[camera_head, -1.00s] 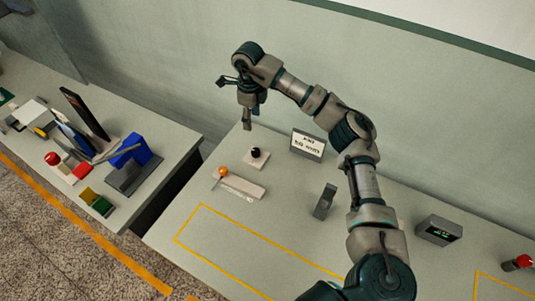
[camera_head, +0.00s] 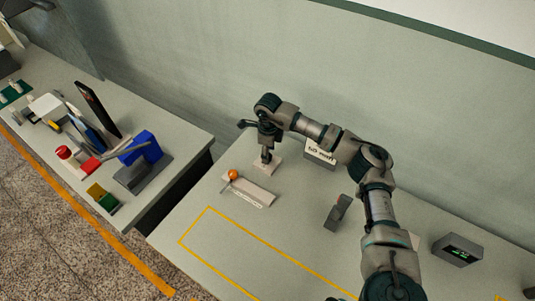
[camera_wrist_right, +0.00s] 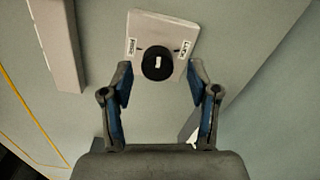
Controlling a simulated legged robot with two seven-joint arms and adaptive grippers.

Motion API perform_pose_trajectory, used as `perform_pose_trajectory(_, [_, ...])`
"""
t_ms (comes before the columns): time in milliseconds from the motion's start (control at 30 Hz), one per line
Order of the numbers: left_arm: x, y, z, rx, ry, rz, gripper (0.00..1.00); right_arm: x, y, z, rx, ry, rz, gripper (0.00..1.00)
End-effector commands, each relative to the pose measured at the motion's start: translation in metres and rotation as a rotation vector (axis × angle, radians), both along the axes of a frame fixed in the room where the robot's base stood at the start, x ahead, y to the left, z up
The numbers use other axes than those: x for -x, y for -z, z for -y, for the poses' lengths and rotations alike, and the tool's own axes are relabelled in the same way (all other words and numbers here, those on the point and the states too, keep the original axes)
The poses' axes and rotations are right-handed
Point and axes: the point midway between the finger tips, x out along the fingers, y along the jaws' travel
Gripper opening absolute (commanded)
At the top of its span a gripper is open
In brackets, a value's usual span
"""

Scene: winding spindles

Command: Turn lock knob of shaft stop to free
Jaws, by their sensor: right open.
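The lock knob (camera_wrist_right: 158,63) is a round black knob with a white mark, on a pale square plate (camera_wrist_right: 172,30) with a small label at each side. My right gripper (camera_wrist_right: 158,75) is open in the right wrist view, its fingertips on either side of the knob's near edge. I cannot tell whether they touch it. In the head view my right gripper (camera_head: 266,158) points down over the plate (camera_head: 272,168) and hides the knob. My left gripper is not in view.
An orange-knobbed lever on a grey block (camera_head: 252,192) stands just in front. A labelled sign (camera_head: 320,153) is behind my arm. A grey stand (camera_head: 338,212) and a display box (camera_head: 457,250) are to the right. A second table (camera_head: 180,140) holds several devices.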

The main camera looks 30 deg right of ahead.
Motion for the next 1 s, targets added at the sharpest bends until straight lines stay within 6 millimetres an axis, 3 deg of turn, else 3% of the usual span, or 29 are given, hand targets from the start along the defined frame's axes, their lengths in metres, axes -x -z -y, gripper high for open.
perform_pose_trajectory(133, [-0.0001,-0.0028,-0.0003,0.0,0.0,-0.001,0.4,0.0,0.0107,-0.0007,0.0,-0.001,0.0,0.6])
perform_pose_trajectory(400, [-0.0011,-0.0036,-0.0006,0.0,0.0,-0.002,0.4,-0.0001,0.0112,-0.0025,0.001,-0.001,0.001,0.6])
perform_pose_trajectory(467, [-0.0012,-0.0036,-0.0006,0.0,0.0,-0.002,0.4,-0.0001,0.0113,-0.002,0.001,-0.001,0.001,0.5])
perform_pose_trajectory(667, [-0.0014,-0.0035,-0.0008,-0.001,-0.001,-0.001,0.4,0.0002,0.012,-0.0006,-0.001,-0.001,-0.001,0.0])
perform_pose_trajectory(1000, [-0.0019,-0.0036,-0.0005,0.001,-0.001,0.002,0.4,0.0008,0.013,0.0006,0.002,-0.031,-0.003,0.0])
